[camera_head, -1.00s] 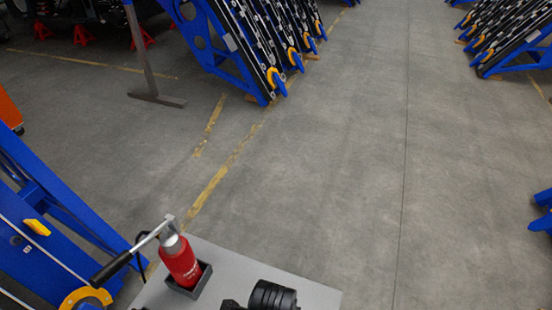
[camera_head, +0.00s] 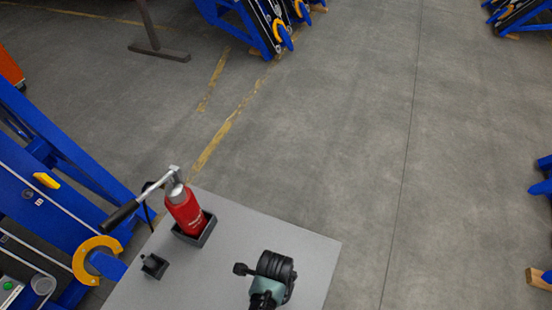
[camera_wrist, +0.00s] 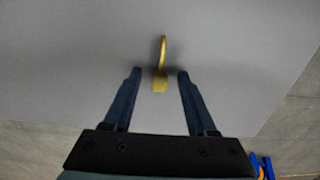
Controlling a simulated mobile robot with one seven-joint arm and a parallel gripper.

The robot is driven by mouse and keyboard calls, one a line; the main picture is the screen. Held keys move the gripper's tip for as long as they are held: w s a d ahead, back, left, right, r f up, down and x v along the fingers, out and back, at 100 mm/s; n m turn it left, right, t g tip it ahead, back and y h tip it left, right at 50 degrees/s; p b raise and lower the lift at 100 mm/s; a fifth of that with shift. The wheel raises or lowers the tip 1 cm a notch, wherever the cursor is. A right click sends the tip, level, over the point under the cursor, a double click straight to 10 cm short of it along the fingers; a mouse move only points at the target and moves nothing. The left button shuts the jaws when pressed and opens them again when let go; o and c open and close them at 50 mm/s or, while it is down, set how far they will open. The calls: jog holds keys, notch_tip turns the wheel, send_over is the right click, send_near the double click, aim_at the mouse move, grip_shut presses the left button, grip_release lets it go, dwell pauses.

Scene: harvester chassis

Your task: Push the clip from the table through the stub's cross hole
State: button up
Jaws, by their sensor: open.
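A small brass-yellow clip (camera_wrist: 161,66) shows in the wrist view against the grey table top (camera_wrist: 70,60). Its slim, curved end points up the picture and its thicker block end is toward me. My gripper (camera_wrist: 157,74) is open, with one dark finger on each side of the clip's thick end and a gap on both sides. The clip is not held. In the head view I cannot make out the clip. My arm's end (camera_head: 272,266) is over the right part of the table there. I cannot identify the stub or its cross hole in either view.
A small black block (camera_head: 153,266) sits on the table's left. Blue machinery (camera_head: 50,215) stands close on the left. Open floor lies beyond.

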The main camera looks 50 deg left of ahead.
grip_shut()
jog(key=shift+r, duration=0.1)
dwell(0.5)
